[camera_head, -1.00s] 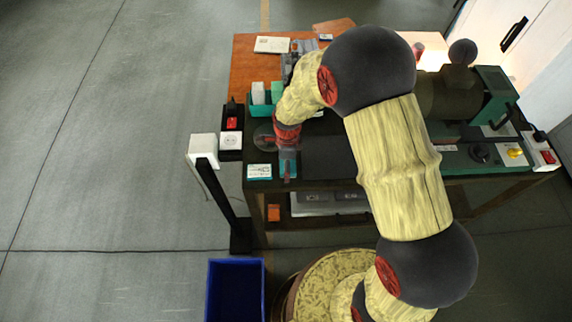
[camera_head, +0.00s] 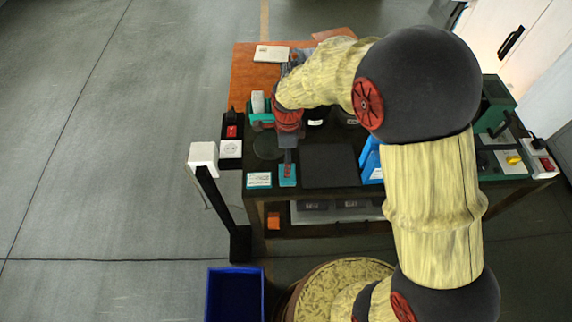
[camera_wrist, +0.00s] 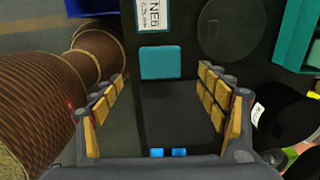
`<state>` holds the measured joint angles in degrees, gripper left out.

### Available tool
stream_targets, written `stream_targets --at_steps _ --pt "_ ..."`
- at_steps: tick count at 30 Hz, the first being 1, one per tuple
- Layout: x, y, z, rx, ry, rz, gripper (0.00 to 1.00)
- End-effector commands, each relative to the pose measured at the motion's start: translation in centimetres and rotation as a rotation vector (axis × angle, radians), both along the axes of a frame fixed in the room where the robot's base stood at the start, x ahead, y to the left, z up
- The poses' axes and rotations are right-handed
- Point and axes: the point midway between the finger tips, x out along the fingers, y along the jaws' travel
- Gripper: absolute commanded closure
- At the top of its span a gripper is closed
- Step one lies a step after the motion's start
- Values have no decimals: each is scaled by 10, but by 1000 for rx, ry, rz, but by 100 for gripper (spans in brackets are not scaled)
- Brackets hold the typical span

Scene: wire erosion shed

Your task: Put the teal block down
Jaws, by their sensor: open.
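The teal block (camera_head: 287,181) lies on the dark bench top near its front edge, just right of a white-and-teal label card (camera_head: 259,180). In the wrist view the block (camera_wrist: 160,62) shows as a flat-topped square, resting on the dark surface beside the card (camera_wrist: 153,14). My gripper (camera_head: 288,166) is over the bench at the block. In the wrist view my gripper (camera_wrist: 162,82) is open, its padded fingers spread wide to either side. The block appears in line with the gap between the fingertips, with no finger visibly touching it. The exact height between them is unclear.
A teal bin (camera_wrist: 294,35) and a dark round disc (camera_wrist: 229,28) are close by on the bench. A dark square pad (camera_head: 330,166) lies right of the block. A blue container (camera_head: 372,161) stands beyond it. A white-topped post (camera_head: 203,154) stands left of the bench.

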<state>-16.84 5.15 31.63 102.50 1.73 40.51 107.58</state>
Motion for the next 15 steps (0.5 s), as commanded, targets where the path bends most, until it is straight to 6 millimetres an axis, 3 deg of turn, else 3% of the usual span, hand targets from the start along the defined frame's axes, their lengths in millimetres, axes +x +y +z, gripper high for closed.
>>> stream_targets --at_steps 3,11,15 --pt "1 0 12 1 -2 0 25" --pt "0 -2 20 1 -4 8 25" --pt "-3 -14 52 9 -46 109 25"
